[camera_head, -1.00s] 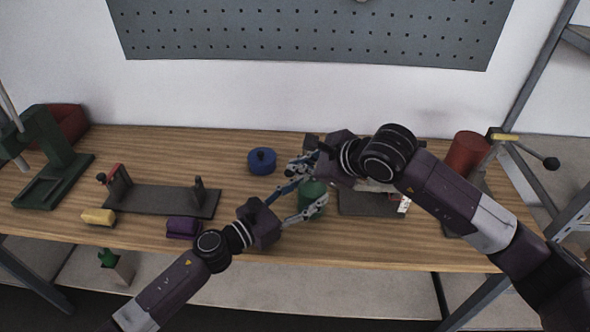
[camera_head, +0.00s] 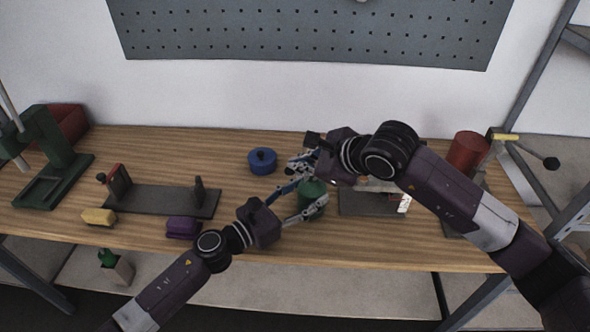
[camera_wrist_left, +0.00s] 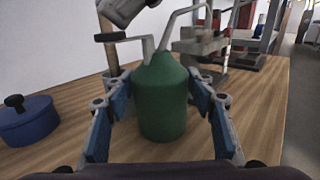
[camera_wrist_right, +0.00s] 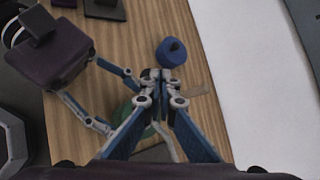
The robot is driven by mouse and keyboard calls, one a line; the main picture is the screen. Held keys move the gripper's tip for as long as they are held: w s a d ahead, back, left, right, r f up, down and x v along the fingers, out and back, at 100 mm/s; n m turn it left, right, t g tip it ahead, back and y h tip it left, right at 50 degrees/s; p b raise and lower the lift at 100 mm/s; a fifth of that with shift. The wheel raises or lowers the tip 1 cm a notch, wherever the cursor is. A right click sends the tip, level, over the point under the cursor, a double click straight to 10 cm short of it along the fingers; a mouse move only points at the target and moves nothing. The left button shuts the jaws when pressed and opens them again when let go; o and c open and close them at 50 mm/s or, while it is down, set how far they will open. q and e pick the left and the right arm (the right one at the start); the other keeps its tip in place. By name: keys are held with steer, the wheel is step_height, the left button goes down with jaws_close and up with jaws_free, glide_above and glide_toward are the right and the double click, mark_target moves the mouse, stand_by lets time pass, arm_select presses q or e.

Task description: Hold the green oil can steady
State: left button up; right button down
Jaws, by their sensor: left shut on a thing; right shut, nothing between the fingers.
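My right gripper (camera_head: 291,172) is shut and empty, close above and behind the can. In the right wrist view, the right fingertips (camera_wrist_right: 161,76) meet, and the fingers cover much of the can.
A blue lidded pot (camera_head: 262,163) stands behind and left of the grippers. A purple block (camera_head: 183,228), a yellow block (camera_head: 98,217) and a dark fixture (camera_head: 150,202) lie to the left. A dark plate (camera_head: 360,204) is right of the can. A red canister (camera_head: 467,153) stands farther right.

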steer(key=shift+r, duration=0.55)
steer(key=shift+r, duration=0.15)
steer(key=r, duration=0.4)
steer(key=shift+d+r, duration=0.35)
steer(key=shift+d, duration=0.05)
arm_select(q)
steer(key=o, duration=1.4)
steer(key=shift+o, duration=0.2)
